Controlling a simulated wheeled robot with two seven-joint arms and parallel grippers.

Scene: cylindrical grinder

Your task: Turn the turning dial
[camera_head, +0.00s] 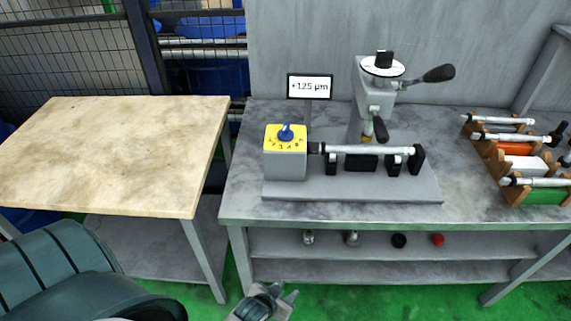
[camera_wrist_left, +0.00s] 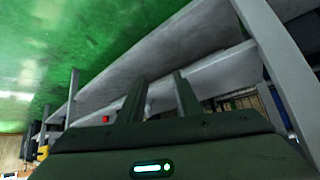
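The turning dial (camera_head: 286,132) is a blue knob on a yellow, marked face on top of a grey box at the left end of the grinder (camera_head: 350,190). My left gripper (camera_head: 280,290) is low at the bottom of the head view, in front of the workbench and below its top, well apart from the dial. In the left wrist view its two fingers (camera_wrist_left: 158,95) stand apart with nothing between them. A small yellow patch (camera_wrist_left: 42,153) shows at the lower left there; I cannot tell whether it is the dial's face. My right gripper is not in view.
A display reading 125 µm (camera_head: 309,86) stands behind the dial. A lever handle (camera_head: 438,74) is at the upper right. Racked shafts (camera_head: 510,137) lie on the right of the workbench (camera_head: 240,208). A bare wooden table (camera_head: 110,150) stands left. Several small parts sit on the shelf.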

